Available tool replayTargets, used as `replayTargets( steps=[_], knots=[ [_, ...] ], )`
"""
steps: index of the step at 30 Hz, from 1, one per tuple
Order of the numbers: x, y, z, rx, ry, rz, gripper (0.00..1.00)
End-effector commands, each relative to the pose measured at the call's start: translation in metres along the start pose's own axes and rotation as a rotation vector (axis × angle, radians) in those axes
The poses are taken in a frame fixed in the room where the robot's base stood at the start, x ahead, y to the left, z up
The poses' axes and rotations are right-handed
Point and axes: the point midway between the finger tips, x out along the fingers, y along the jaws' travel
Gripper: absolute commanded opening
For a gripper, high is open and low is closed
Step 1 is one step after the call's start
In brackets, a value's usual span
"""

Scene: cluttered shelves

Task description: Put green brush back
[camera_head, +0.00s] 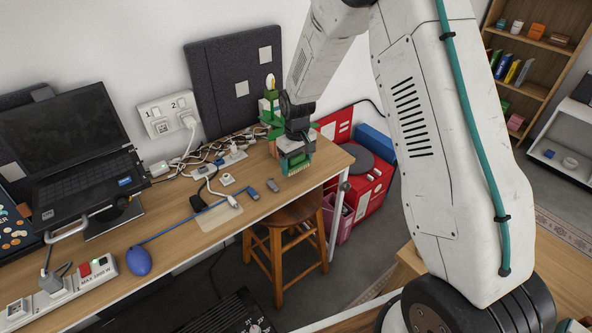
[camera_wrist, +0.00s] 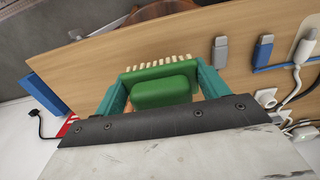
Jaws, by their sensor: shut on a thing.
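The green brush (camera_wrist: 165,90) has a green back and a row of pale bristles. In the wrist view it sits between the two teal fingers of my gripper (camera_wrist: 160,82), which is shut on it. The bristles point away from my wrist. In the head view my gripper (camera_head: 293,150) is over the right end of the wooden desk (camera_head: 172,225), with the brush (camera_head: 297,161) at its lower end. I cannot tell whether the brush touches the desk top. A green rack-like thing (camera_head: 270,117) with a yellow-topped item stands behind my gripper, partly hidden.
A grey USB stick (camera_head: 272,185) and a blue one (camera_head: 253,193) lie near the desk's front edge. White cables and a power strip (camera_head: 229,158) lie behind them. A laptop (camera_head: 85,180) is at left. A wooden stool (camera_head: 286,216) stands below.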

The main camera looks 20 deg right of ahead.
Motion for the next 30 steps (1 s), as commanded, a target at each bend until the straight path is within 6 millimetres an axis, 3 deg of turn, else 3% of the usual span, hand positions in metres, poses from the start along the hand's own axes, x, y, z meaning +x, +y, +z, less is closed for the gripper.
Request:
replayTargets(
  steps=[7, 18, 19, 21, 30],
  knots=[
    [0.034, 0.000, -0.002, 0.000, -0.002, 0.000, 0.39],
    [0.038, 0.000, -0.002, 0.000, 0.000, 0.000, 0.39],
    [0.039, 0.000, -0.002, 0.000, 0.000, 0.000, 0.76],
    [0.038, 0.000, -0.002, 0.000, 0.001, 0.000, 0.95],
    [0.038, 0.000, -0.002, 0.001, 0.000, 0.000, 0.95]
  ],
)
